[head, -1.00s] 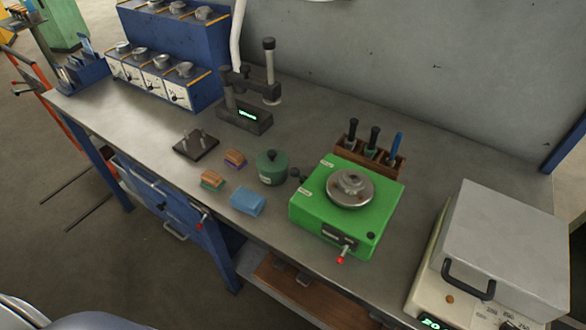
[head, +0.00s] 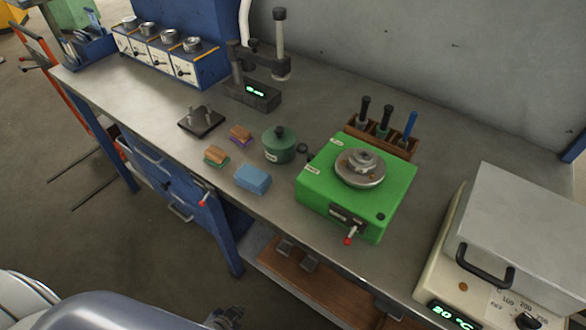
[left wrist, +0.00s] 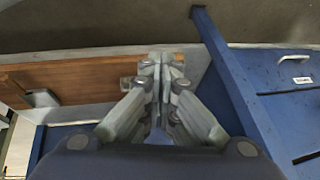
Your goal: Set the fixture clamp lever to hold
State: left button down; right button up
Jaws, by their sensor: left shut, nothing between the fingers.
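A green box (head: 322,198) with a round metal plate (head: 360,167) on top sits near the bench's front edge. A red-tipped lever (head: 350,237) sticks out of its front, beside a small dark plate (head: 345,216) whose text is too small to read. Another red-tipped lever (head: 203,199) is at the bench's front edge, further left. I cannot tell which is the clamp lever. My left gripper (head: 225,317) is low at the bottom, below and in front of the bench, apart from both levers. In the left wrist view the gripper (left wrist: 161,58) is shut and empty.
On the bench (head: 150,98) are a dark green pot (head: 279,146), a blue block (head: 252,179), two brushes, a tool rack (head: 358,134) and a dark stand (head: 250,92). A heater (head: 520,225) stands right. Below are a wooden shelf (head: 272,265) and blue drawers (left wrist: 285,110).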

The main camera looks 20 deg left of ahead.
aim_at(308, 154)
pick_arm(q)
jog(key=w+a+r+t+y+b, duration=0.1)
jog(key=w+a+r+t+b, duration=0.1)
jog(key=w+r, duration=0.45)
jog(key=w+a+r+m+t+b, duration=0.1)
jog(key=w+r+t+b, duration=0.15)
jog(key=r, duration=0.75)
jog(key=w+a+r+t+y+b, duration=0.1)
jog(key=w+a+r+t, duration=0.1)
jog(key=w+r, duration=0.45)
notch_tip(308, 154, up, 14)
jog(key=s+m+t+y+b, duration=0.1)
jog(key=t+b, duration=0.1)
jog(key=t, duration=0.1)
notch_tip(308, 154, up, 8)
jog(key=d+f+m+t+h, duration=0.1)
jog(key=d+m+t+h, duration=0.3)
jog(key=m, duration=0.4)
jog(key=s+d+r+m+g+h, duration=0.1)
jog(key=s+d+m+h, duration=0.1)
jog(key=d+m+h, duration=0.3)
jog(key=m+h, duration=0.4)
jog(key=m, duration=0.1)
jog(key=shift+s+d+r+m+g+h, duration=0.15)
jog(key=shift+s+d+m+g+h, duration=0.15)
jog(key=shift+s+d+g, duration=0.1)
pick_arm(e)
notch_tip(308, 154, down, 8)
jog(key=w, duration=0.1)
jog(key=shift+d, duration=0.4)
